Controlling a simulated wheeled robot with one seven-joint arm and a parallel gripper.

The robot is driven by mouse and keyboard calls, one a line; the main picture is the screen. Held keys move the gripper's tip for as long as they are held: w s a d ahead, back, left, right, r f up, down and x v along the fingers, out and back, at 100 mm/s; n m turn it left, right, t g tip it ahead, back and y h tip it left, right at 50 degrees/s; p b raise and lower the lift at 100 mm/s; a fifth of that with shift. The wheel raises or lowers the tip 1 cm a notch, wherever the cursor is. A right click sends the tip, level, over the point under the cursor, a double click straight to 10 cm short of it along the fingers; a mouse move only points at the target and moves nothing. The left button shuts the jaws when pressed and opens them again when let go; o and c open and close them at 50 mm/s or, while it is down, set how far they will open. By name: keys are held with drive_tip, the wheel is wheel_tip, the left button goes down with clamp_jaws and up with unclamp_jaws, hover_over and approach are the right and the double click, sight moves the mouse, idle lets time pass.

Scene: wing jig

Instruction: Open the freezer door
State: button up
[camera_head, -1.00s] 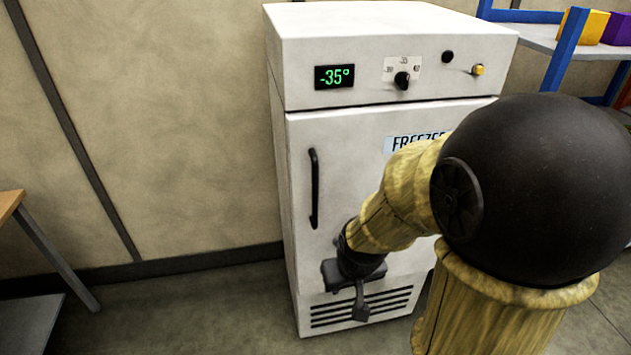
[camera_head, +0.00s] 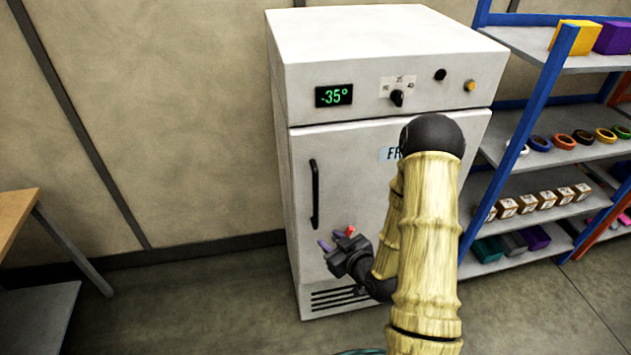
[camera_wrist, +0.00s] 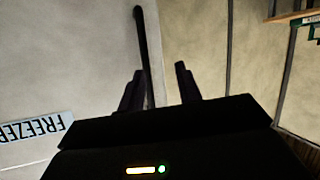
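The white freezer (camera_head: 345,140) stands against the wall with its door (camera_head: 355,185) shut. Its display reads -35°. The black vertical door handle (camera_head: 315,194) is at the door's left side. My gripper (camera_head: 336,240) is in front of the lower door, below and a little right of the handle. In the wrist view, the handle (camera_wrist: 145,50) runs up from between the two fingers of my gripper (camera_wrist: 158,85), nearer the left one. The fingers are apart and hold nothing; I see no contact with the handle. The FREEZER label (camera_wrist: 37,127) shows upside down there.
A blue-framed shelf rack (camera_head: 545,110) with tape rolls, small boxes and bins stands right of the freezer. A wooden-topped table (camera_head: 15,215) is at the far left. The floor (camera_head: 190,300) between table and freezer is clear.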

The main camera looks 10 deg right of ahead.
drive_tip(key=r+m+t+p, duration=0.1)
drive_tip(key=s+d+r+m+t, duration=0.1)
drive_tip(key=r+t, duration=0.1)
drive_tip(key=s+d+r+t+h+p, duration=0.1)
drive_tip(key=shift+d+r+m+t+p, duration=0.1)
drive_tip(key=shift+r+m+t+p, duration=0.1)
drive_tip(key=shift+m+t+p, duration=0.15)
drive_tip(key=shift+w+f, duration=0.1)
drive_tip(key=shift+w, duration=0.05)
drive_tip(key=b, duration=1.2)
approach(317, 193)
drive_tip(key=w+p, duration=0.1)
drive_tip(key=w, duration=0.2)
drive_tip(key=w+a+p, duration=0.1)
drive_tip(key=w, duration=0.3)
drive_tip(key=w+a+p, duration=0.1)
drive_tip(key=w, duration=0.2)
drive_tip(key=shift+w+a, duration=0.1)
drive_tip(key=shift+w, duration=0.25)
clamp_jaws()
